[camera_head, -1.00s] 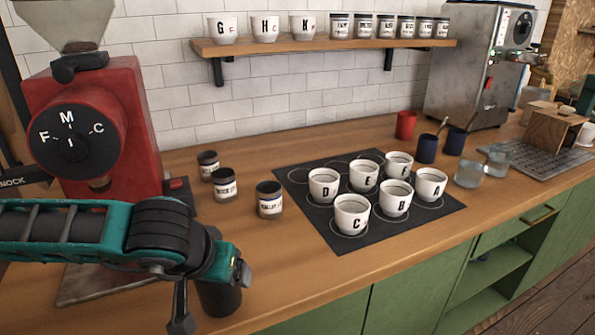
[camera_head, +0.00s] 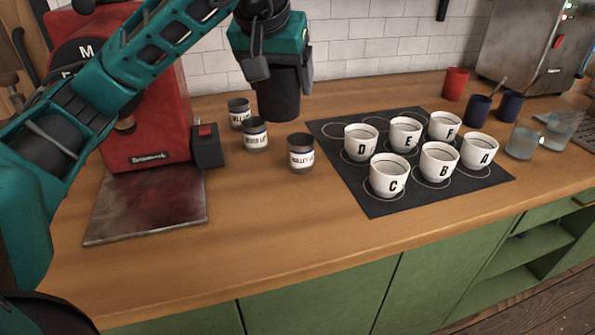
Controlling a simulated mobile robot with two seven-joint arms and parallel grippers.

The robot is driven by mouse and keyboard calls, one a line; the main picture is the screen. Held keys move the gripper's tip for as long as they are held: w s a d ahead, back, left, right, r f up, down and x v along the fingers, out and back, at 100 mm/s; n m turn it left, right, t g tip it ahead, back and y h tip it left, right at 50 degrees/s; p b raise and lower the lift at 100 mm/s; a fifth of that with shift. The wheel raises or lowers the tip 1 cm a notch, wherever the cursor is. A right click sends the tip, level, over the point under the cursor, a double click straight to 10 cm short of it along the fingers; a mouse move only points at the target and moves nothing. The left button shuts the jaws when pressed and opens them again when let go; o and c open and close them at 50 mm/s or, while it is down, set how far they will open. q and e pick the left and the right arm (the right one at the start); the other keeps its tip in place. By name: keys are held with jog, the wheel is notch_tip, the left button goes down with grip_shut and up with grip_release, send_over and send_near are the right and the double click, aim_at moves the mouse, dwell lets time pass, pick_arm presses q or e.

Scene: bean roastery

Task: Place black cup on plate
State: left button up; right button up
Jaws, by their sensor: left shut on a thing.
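The black cup (camera_head: 277,98) is held upright in the air by my left gripper (camera_head: 279,66), which is shut on it near the cup's top. The cup shows above and behind the small jars in the picture, to the right of the red grinder. A flat, stained metal plate (camera_head: 150,212) lies on the counter in front of the grinder, below and left of the cup. The plate's visible surface is bare. My right gripper is not in view.
The red grinder (camera_head: 150,110) has a dark box at its right side. Several small labelled jars (camera_head: 301,155) stand mid-counter. A black mat (camera_head: 379,207) with several white lettered cups lies at the right. The wooden counter (camera_head: 270,240) is clear along the front.

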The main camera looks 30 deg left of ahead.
pick_arm(q)
notch_tip(320, 180, down, 19)
jog(key=shift+f+b, duration=0.2)
jog(key=shift+b, duration=1.05)
jog(key=shift+f, duration=0.15)
jog(key=o, duration=1)
jog(key=shift+o, duration=0.2)
